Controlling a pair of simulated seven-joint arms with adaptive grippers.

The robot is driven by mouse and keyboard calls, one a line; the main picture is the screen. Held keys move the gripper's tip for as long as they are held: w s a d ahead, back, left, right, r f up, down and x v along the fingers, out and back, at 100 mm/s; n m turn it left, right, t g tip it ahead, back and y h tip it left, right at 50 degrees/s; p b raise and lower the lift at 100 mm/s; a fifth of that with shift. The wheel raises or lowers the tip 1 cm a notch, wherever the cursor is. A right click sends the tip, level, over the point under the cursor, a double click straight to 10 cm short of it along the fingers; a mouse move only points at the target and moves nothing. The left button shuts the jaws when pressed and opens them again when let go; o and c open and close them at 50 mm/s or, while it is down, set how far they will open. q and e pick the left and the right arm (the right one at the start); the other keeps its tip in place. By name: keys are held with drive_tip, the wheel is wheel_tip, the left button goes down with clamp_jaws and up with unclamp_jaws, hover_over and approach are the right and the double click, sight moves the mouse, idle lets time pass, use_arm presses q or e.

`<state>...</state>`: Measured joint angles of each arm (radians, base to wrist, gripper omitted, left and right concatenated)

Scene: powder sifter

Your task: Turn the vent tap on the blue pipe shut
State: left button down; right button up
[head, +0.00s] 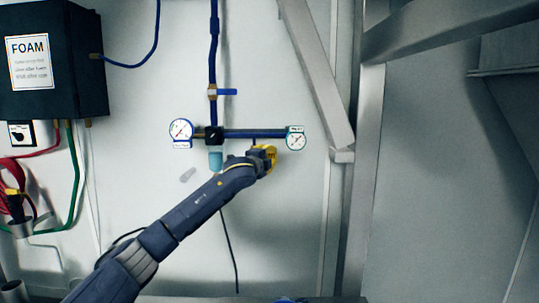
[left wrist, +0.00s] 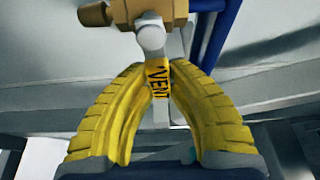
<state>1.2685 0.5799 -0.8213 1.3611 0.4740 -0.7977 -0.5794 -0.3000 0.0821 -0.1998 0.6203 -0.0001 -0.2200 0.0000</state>
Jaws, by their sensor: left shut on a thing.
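The vent tap's yellow handle, marked VENT (left wrist: 158,82), is between the two yellow fingers of my left gripper (left wrist: 161,72), which is shut on it. The tap's brass body (left wrist: 148,9) and silver nut (left wrist: 150,38) are just beyond the fingertips. The blue pipe (left wrist: 215,38) runs beside the tap. In the head view my left gripper (head: 266,155) is just below the horizontal blue pipe (head: 256,133), and it hides most of the tap. My right gripper does not show.
Round gauges stand at the left (head: 181,130) and right (head: 296,139) of the pipe. A blue-handled valve (head: 226,92) is on the vertical pipe above. A black FOAM box (head: 75,85) hangs at upper left. A metal frame (head: 322,80) is to the right.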

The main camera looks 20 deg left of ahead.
use_arm(q)
drive_tip(key=shift+f+m, duration=0.15)
drive_tip(key=shift+m, duration=0.15)
drive_tip(key=c, duration=1.3)
unclamp_jaws()
drive_tip(key=shift+s+a, duration=0.2)
drive_tip(key=shift+s, duration=2.8)
drive_tip(key=shift+s+a, duration=0.2)
drive_tip(key=shift+s, duration=2.75)
